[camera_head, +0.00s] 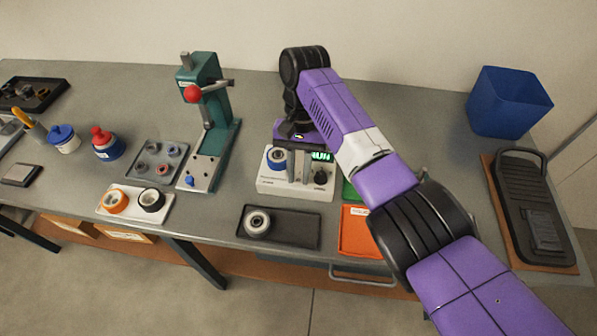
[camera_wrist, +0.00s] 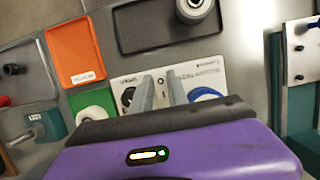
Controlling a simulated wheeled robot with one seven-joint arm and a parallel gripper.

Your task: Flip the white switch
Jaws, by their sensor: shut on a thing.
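A white box-shaped device (camera_head: 300,192) stands on the grey bench, with a lit green display (camera_head: 321,156), a black knob (camera_head: 320,178) and a blue-ringed part (camera_head: 277,160) on it. It also shows in the wrist view (camera_wrist: 207,73), with small O and I marks between my fingers. My gripper (camera_head: 298,176) reaches down over the middle of the device; in the wrist view my gripper (camera_wrist: 163,85) has its two grey fingers at the marks. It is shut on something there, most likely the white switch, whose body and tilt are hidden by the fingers.
A dark tray (camera_head: 290,229) with a round metal part and an orange tray (camera_head: 355,235) lie in front of the device. A green press (camera_head: 205,130) stands to the left.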

